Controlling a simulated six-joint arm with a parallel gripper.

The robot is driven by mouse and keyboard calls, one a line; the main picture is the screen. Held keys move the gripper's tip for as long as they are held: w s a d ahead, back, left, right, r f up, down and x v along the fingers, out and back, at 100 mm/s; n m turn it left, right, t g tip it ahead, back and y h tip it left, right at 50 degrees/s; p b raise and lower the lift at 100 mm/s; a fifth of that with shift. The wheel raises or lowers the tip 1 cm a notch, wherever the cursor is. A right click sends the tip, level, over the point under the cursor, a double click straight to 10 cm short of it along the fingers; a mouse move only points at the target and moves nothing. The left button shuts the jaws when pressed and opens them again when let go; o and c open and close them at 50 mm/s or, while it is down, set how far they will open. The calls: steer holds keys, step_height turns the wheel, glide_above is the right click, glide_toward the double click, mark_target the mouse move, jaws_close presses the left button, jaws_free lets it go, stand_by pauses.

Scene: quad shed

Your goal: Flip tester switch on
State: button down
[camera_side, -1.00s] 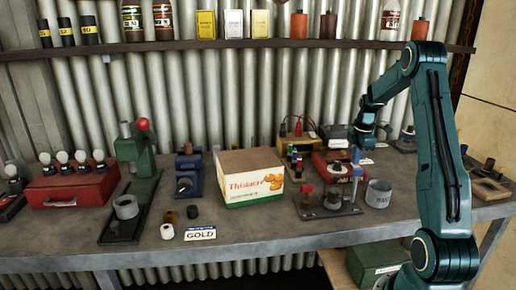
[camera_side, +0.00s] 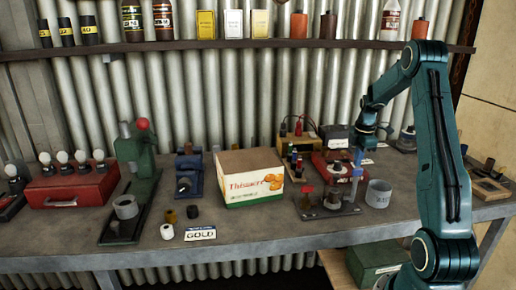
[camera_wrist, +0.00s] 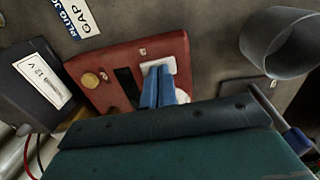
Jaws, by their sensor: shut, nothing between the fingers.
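The tester appears to be the red box in the wrist view (camera_wrist: 110,62), with a brass round knob (camera_wrist: 90,80), a dark slot (camera_wrist: 127,85) and a white plate (camera_wrist: 167,64) on its top. The box also shows in the side view (camera_side: 330,170), partly hidden by my arm. My gripper (camera_wrist: 158,69) is shut and empty. Its blue fingertips are over or against the white plate; I cannot tell whether they touch. They cover part of the plate, so the switch lever and its position cannot be made out. In the side view my gripper (camera_side: 355,185) points down at the box's right side.
A metal cup (camera_side: 378,193) stands close to the right. A black box labelled 12 V (camera_wrist: 45,82) lies beside the red box in the wrist view. A Thinwire carton (camera_side: 250,178) stands to the left.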

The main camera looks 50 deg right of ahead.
steer(key=shift+r, duration=0.2)
stand_by(0.3)
step_height(320, 180, up, 14)
steer(key=s+a, duration=0.1)
steer(key=shift+s+a+f, duration=0.2)
stand_by(0.3)
steer(key=shift+a, duration=0.1)
steer(key=w+a+r+m+t, duration=0.1)
steer(key=w+a+r+m, duration=0.15)
steer(key=a, duration=0.85)
steer(key=w+a+r+m+t, duration=0.1)
steer(key=a+r, duration=0.3)
steer(key=a, duration=0.8)
steer(key=s+a+f+m+t, duration=0.1)
steer(key=s+a+f+m, duration=0.1)
steer(key=s+a, duration=0.4)
steer(key=s+a+f+m+t, duration=0.1)
steer(key=s+a, duration=0.5)
steer(key=a, duration=0.6)
steer(key=shift+f+m+t+y, duration=0.35)
steer(key=shift+f+m, duration=0.25)
steer(key=shift+m, duration=0.65)
